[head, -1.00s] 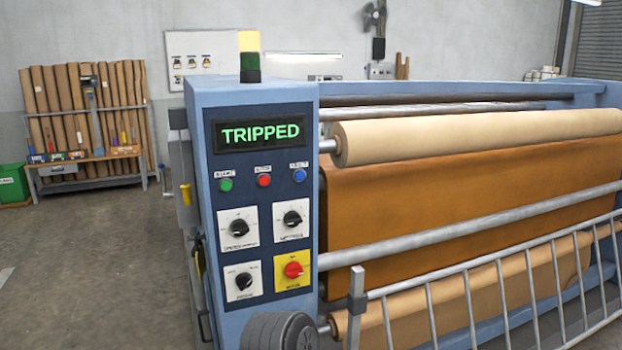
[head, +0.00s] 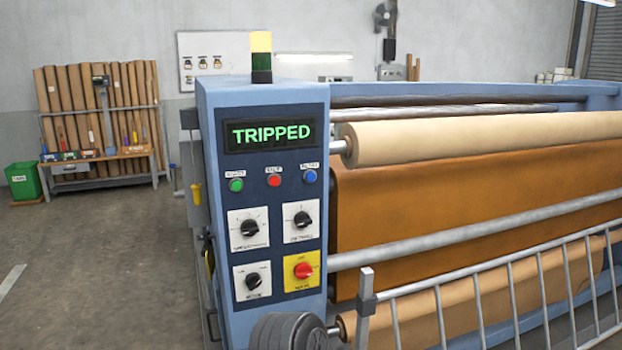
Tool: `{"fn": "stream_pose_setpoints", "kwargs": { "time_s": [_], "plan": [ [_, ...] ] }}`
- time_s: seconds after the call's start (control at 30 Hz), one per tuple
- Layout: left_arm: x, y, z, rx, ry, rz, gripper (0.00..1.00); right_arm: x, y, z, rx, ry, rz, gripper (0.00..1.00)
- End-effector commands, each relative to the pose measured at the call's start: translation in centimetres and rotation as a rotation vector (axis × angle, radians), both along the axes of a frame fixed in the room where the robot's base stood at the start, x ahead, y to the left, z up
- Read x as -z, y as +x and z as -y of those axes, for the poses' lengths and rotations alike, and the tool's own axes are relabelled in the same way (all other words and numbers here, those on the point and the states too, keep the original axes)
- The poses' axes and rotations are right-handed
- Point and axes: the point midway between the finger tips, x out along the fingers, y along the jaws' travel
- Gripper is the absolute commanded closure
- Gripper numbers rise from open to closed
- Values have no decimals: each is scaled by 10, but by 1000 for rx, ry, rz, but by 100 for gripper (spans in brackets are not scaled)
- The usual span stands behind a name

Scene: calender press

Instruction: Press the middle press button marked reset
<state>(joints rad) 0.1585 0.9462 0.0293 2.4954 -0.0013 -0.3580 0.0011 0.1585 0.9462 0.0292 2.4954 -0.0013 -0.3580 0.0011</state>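The press's dark control panel (head: 272,214) faces me on the blue end housing. Its display (head: 271,133) reads TRIPPED in green. Below it is a row of three press buttons: a green button (head: 236,185) on the left, a red button (head: 274,180) in the middle and a blue button (head: 310,176) on the right. A small white label sits above each, too blurred to read surely. Neither of my grippers is in view, and nothing covers the buttons.
Under the buttons are dark rotary knobs (head: 250,228) and a red switch on a yellow plate (head: 303,270). A dark ribbed round part (head: 289,332) stands low in front. A metal guard rail (head: 480,296) runs to the right. Open floor (head: 100,270) lies left.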

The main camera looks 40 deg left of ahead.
Motion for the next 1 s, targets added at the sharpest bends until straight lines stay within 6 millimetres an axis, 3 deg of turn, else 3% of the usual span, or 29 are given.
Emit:
{"fn": "stream_pose_setpoints", "kwargs": {
  "time_s": [0.33,1.0],
  "plan": [
    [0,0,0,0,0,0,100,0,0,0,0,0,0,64],
    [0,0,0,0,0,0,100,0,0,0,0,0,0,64]
  ]
}}
